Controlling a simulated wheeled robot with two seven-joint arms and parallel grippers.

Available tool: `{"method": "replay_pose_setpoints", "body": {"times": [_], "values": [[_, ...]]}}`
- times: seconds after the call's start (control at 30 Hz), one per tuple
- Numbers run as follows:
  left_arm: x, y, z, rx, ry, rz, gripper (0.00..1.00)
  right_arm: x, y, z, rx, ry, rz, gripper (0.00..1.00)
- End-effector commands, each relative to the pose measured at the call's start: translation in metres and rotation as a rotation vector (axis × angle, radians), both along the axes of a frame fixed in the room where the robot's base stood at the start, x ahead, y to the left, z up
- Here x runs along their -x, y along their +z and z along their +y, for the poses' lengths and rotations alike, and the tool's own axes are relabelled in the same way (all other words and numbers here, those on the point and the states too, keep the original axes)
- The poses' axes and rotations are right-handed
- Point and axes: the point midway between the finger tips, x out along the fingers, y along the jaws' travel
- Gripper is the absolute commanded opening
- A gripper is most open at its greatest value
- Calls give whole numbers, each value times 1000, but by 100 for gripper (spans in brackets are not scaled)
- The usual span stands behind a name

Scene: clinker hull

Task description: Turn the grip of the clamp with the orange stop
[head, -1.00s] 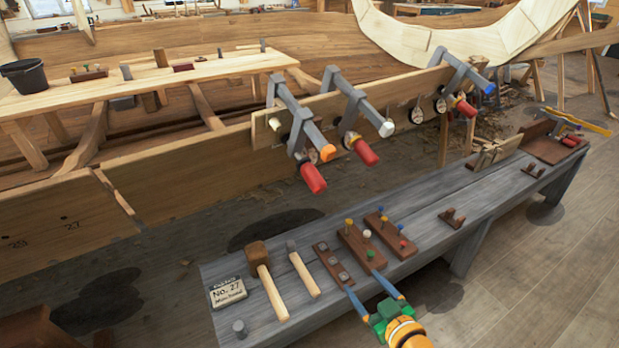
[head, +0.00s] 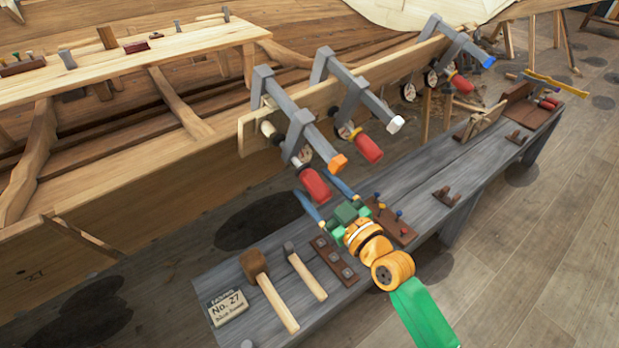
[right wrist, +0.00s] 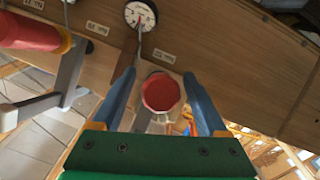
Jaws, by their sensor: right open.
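The clamp with the orange stop (head: 338,162) is the nearest of three grey clamps on the hull plank. Its red grip (head: 316,186) hangs at the lower end of its screw, tilted toward me. My right gripper (head: 313,185) is open, with its blue fingertips at the two sides of this grip in the head view. In the right wrist view the red grip (right wrist: 161,93) shows end-on between the open fingers (right wrist: 159,75), with a gap on each side. I cannot tell how far the fingers reach along it. My left gripper is not in view.
The clamp with the white stop (head: 396,124) stands close to the right, its red grip (head: 368,149) near my gripper. The blue-stop clamp (head: 488,62) is farther. Below lies a grey bench (head: 375,265) with a mallet (head: 268,290) and peg blocks. A dial (right wrist: 140,16) sits on the plank.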

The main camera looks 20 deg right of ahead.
Motion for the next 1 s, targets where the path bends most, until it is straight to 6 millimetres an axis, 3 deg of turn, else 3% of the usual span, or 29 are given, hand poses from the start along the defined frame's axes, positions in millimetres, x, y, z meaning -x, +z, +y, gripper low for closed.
{"method": "replay_pose_setpoints", "body": {"times": [0.13,0.37,0.43,0.67,0.7,1.0], "values": [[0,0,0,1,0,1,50,-17,0,5,-2,0,2,76],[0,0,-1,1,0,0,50,-20,-1,6,1,0,2,76],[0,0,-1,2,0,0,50,-20,-1,6,1,0,2,66],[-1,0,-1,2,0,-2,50,-19,-1,6,1,0,2,4],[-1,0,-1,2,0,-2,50,-19,-1,6,1,0,2,0],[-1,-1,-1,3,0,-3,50,-19,-1,7,-35,18,19,0]]}}
